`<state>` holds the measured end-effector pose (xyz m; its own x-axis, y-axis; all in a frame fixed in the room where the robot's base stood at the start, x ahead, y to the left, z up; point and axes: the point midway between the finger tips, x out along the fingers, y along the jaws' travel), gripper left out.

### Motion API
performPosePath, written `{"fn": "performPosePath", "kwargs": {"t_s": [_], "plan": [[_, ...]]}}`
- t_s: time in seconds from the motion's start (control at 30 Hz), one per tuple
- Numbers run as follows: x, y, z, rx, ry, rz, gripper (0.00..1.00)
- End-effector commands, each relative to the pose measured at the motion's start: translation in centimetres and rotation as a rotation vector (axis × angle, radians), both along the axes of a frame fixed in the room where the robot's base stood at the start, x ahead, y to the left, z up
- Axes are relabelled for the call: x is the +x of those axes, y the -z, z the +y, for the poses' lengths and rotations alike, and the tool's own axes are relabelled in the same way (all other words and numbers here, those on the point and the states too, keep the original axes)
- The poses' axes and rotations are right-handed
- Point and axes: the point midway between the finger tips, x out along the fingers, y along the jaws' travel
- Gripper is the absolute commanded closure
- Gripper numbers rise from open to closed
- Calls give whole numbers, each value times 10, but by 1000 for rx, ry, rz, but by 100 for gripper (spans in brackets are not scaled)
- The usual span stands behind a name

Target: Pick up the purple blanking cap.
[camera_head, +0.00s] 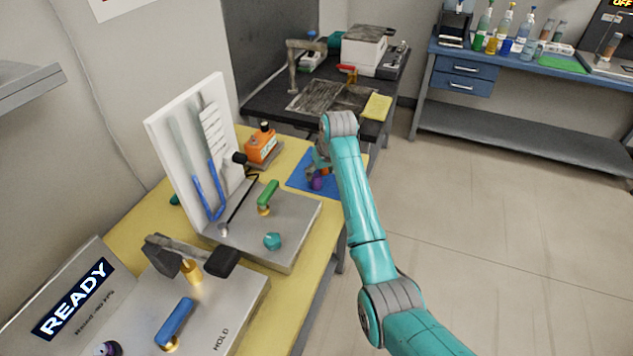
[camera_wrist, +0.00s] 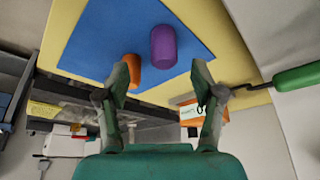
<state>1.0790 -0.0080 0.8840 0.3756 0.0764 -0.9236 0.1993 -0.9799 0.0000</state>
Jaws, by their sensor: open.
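The purple blanking cap (camera_wrist: 163,46) rests on a blue mat (camera_wrist: 100,36) in the wrist view. An orange cap-like piece (camera_wrist: 132,66) lies close to its left on the same mat. My gripper (camera_wrist: 158,80) is open, with its two green fingers spread and nothing between them that I can see held. The purple cap appears just beyond the fingertips. In the head view the purple cap (camera_head: 316,183) shows small on the mat (camera_head: 298,179), below my gripper (camera_head: 318,165), which is partly hidden by my arm.
The yellow bench (camera_head: 285,161) also holds an orange box-shaped device (camera_head: 261,146) and a grey base (camera_head: 285,236) with a green handle (camera_head: 268,193) and a white manometer panel (camera_head: 172,135). A black bench (camera_head: 265,104) stands behind. Open floor (camera_head: 470,220) lies to the right.

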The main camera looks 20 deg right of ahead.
Motion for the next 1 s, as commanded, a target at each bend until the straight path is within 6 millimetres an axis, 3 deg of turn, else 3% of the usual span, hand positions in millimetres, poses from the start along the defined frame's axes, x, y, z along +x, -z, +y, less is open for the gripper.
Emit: {"fn": "performPosePath", "kwargs": {"t_s": [0.23,0.57,0.67,0.8,1.0], "plan": [[10,32,8,0,0,3,33],[13,38,8,0,0,1,33],[13,38,8,0,0,1,53],[13,38,8,0,0,1,88],[13,38,8,0,0,1,91]]}}
